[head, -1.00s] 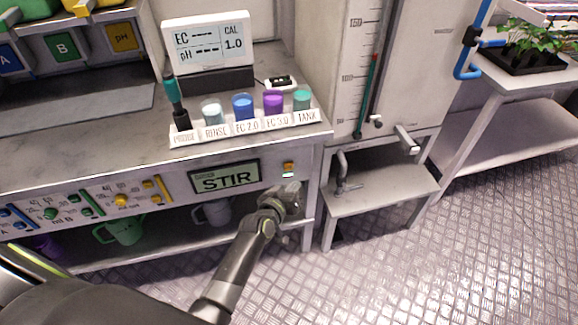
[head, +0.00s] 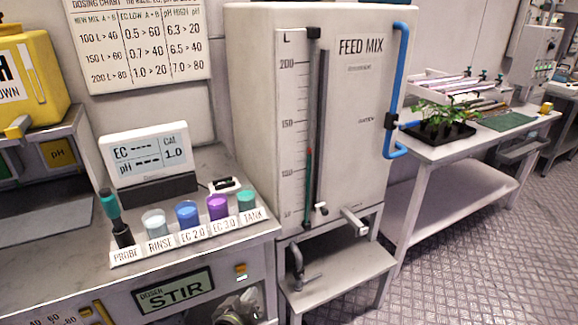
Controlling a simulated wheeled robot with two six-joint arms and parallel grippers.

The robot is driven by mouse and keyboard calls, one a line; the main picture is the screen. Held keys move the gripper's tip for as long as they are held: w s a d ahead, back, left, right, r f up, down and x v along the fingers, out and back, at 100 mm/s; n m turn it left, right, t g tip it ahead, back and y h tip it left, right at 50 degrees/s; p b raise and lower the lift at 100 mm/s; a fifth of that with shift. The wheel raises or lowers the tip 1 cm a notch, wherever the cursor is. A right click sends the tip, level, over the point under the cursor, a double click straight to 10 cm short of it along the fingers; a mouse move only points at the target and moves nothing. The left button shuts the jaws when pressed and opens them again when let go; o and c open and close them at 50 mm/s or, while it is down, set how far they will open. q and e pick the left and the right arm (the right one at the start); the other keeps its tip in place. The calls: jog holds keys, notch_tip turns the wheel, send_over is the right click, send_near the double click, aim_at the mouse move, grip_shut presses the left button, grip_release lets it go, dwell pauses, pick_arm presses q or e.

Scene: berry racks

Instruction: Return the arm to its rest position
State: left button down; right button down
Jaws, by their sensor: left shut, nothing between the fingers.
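My left gripper (head: 248,298) shows at the bottom edge, in front of the bench's front panel and just below the small lit button (head: 240,270). It is shut and empty. It appears apart from the button, though the exact gap is hard to judge. Most of my left arm is cut off below the picture. The doser display reading STIR (head: 174,292) is to the left of the gripper. My right gripper is not in view.
A rack of cups (head: 190,240) and a probe (head: 116,220) stand on the bench near the EC/pH meter (head: 148,160). The feed mix tank (head: 345,120) rises to the right, above a low stand (head: 340,275). A plant tray (head: 437,133) sits on a white table (head: 470,150). Open floor lies at lower right.

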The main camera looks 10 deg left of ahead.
pick_arm(q)
jog(key=s+a+f+m+g+y, duration=0.1)
jog(key=s+a+f+g, duration=0.2)
jog(key=s+f, duration=0.8)
jog(key=s+a+f+g+y, duration=0.1)
jog(key=s+a+f+g, duration=0.3)
jog(key=s+f, duration=0.75)
jog(key=s+a+f+g, duration=0.2)
jog(key=s+f, duration=0.2)
jog(key=s, duration=0.5)
jog(key=s+a+f+m+g, duration=0.1)
jog(key=s+a+f+g, duration=0.1)
jog(key=s+f, duration=0.3)
jog(key=s+a+f+m+g+y, duration=0.1)
jog(key=s+f, duration=0.3)
jog(key=s, duration=0.9)
jog(key=shift+a+f+g, duration=0.3)
jog(key=shift+a+g, duration=0.2)
jog(key=shift+a, duration=0.25)
jog(key=shift+s, duration=0.25)
